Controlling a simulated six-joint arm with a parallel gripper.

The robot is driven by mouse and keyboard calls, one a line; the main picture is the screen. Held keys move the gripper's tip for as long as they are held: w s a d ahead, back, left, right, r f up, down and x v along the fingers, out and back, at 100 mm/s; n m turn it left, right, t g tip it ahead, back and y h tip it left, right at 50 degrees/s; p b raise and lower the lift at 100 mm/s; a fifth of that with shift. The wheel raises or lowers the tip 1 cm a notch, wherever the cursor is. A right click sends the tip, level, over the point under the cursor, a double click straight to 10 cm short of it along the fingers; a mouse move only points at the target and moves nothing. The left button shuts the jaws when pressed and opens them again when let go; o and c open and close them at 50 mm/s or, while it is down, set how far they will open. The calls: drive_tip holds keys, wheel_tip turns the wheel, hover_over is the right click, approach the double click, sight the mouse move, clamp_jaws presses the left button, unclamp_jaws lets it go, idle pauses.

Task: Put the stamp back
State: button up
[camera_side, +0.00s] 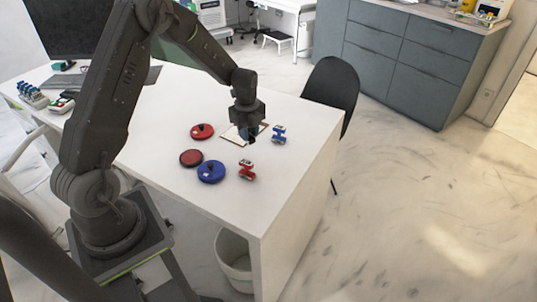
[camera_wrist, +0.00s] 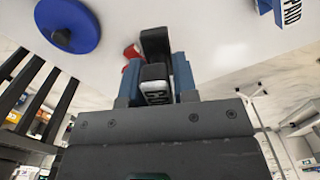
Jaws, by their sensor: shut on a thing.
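My gripper (camera_side: 248,129) is over the right part of the white table. It is shut on a dark stamp (camera_wrist: 155,88), which shows black with pale lettering between the fingers in the wrist view. In the side view the fingers mostly hide this stamp, and I cannot tell whether it touches the surface below. A blue stamp (camera_side: 279,134) lies just right of my gripper; its face reads "PAID" in the wrist view (camera_wrist: 288,12). A red stamp (camera_side: 246,169) lies nearer the table's front edge. A sheet or board (camera_side: 232,136) lies beside and partly behind my gripper.
A red round piece with a black knob (camera_side: 202,131), an open red ink pad (camera_side: 191,158) and a blue round piece with a black knob (camera_side: 211,171) lie left of my gripper. A rack (camera_side: 32,96) with several small items stands far left. A black chair (camera_side: 332,86) stands beyond the table.

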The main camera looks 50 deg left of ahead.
drive_tip(key=w+d+f, duration=0.3)
drive_tip(key=w+d, duration=0.1)
drive_tip(key=shift+w+d+f, duration=0.1)
drive_tip(key=shift+d+f, duration=0.2)
drive_tip(key=shift+f, duration=2.05)
drive_tip(key=shift+f, duration=0.1)
drive_tip(key=o, duration=0.8)
drive_tip(key=shift+c, duration=0.2)
